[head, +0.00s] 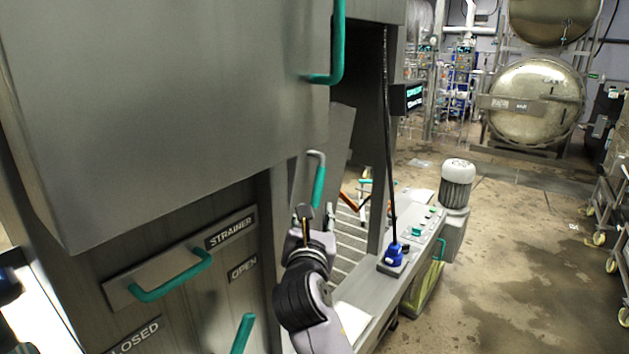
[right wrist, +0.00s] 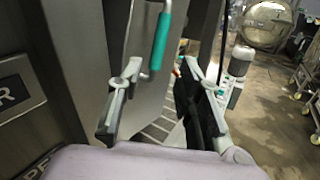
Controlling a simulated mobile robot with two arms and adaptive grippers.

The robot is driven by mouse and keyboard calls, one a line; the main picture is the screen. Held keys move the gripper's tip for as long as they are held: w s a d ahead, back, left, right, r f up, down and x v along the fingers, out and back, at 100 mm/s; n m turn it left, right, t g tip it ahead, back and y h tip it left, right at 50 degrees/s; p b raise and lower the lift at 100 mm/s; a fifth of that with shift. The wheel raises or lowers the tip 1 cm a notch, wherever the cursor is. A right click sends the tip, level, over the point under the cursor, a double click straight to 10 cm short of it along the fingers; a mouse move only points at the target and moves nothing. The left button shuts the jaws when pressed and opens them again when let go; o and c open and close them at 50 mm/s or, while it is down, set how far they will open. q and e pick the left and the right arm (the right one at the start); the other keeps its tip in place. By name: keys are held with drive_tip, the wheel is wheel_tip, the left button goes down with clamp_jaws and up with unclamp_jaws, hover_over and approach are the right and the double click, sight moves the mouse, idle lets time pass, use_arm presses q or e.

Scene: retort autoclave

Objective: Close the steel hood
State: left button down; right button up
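A large grey steel housing (head: 170,90) fills the upper left of the head view, with a teal handle (head: 335,45) on its right edge. Below it a tilted steel panel (head: 338,150) carries another bar handle (head: 319,182) with a teal grip. No label shows which of these is the hood. In the right wrist view the panel (right wrist: 137,95) and handle (right wrist: 161,42) are ahead of my right gripper (right wrist: 161,70). Its fingers are apart with nothing between them, and the handle is beyond the tips. My right gripper (head: 305,213) is just below that handle in the head view. My left gripper is out of view.
A strainer lever (head: 170,275) with a teal grip is on the lower left front, by OPEN and CLOSED labels. A narrow bench (head: 395,285) with a blue-based post runs to the right. A white-capped motor (head: 458,172) stands beyond.

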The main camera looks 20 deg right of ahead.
sight(318, 185)
drive_tip(key=p+x, duration=0.3)
drive_tip(key=x, duration=1.1)
drive_tip(key=shift+w+d+f, duration=0.1)
drive_tip(key=shift+w+d, duration=0.05)
drive_tip(key=shift+w, duration=0.05)
drive_tip(key=shift+w+d, duration=0.2)
drive_tip(key=shift+w, duration=0.35)
clamp_jaws()
drive_tip(key=shift+f, duration=0.1)
